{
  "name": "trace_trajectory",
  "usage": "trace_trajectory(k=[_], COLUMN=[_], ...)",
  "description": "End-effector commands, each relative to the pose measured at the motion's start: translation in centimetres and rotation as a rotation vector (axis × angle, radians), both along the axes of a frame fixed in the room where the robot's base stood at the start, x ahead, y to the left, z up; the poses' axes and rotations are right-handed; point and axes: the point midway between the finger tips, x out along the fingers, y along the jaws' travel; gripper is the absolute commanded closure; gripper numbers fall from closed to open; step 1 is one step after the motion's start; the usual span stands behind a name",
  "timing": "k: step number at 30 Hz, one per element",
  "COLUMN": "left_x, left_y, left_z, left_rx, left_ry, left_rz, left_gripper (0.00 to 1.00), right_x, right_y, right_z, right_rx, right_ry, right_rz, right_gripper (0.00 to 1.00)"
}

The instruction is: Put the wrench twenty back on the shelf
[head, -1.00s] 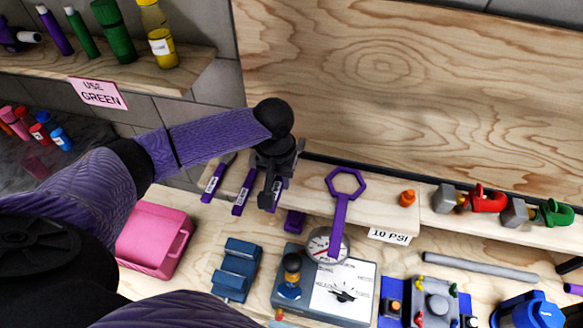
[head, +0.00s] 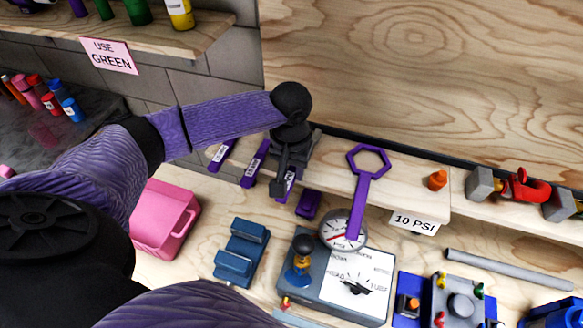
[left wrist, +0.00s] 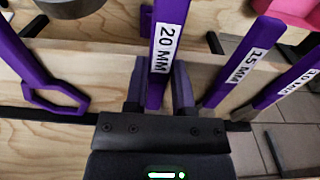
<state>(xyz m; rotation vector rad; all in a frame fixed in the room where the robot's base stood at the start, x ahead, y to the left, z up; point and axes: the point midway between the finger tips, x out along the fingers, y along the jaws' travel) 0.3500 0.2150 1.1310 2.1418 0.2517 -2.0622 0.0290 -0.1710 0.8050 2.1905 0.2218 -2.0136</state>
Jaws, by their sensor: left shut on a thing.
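The wrench twenty is a purple wrench with a white "20 MM" label, upright in the left wrist view (left wrist: 167,25). My left gripper (left wrist: 158,90) is shut on it, one finger on each side. In the head view my left gripper (head: 285,183) is at the small shelf (head: 405,180), and only a purple sliver of the wrench shows beside it. The wrench's ends are hidden. Purple wrenches labelled 15 MM (left wrist: 238,62) and 10 MM (left wrist: 295,85) stand to its right in the wrist view. My right gripper is out of view.
A purple hexagon-ended wrench (head: 361,205) is at the shelf, its handle over a gauge (head: 331,224). An orange cone (head: 437,180) and a "10 PSI" label (head: 413,222) are to the right. A pink bin (head: 165,215) and blue block (head: 241,250) are below.

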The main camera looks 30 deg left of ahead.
Motion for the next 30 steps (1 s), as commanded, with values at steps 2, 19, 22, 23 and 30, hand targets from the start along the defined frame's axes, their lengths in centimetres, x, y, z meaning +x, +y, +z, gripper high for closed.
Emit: trace_trajectory(k=[2, 19, 22, 23, 30], left_x=[0.0, 0.0, 0.0, 0.0, 0.0], left_y=[0.0, 0.0, 0.0, 0.0, 0.0], left_z=[0.1, -0.5, -0.5, -0.5, 1.1], left_rx=[0.0, 0.0, 0.0, 0.0, -0.001], left_ry=[0.0, -0.001, 0.0, 0.0, -0.002], left_rz=[0.0, 0.0, 0.0, 0.0, 0.0], left_gripper=[1.0, 0.33, 0.28, 0.28, 0.28], right_x=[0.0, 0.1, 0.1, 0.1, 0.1], right_y=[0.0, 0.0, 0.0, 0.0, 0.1], right_z=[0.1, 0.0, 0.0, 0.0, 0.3], right_rx=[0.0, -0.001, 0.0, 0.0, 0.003], right_ry=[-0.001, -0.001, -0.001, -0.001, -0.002], right_rz=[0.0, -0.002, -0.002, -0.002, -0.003], right_gripper=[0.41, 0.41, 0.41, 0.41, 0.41])
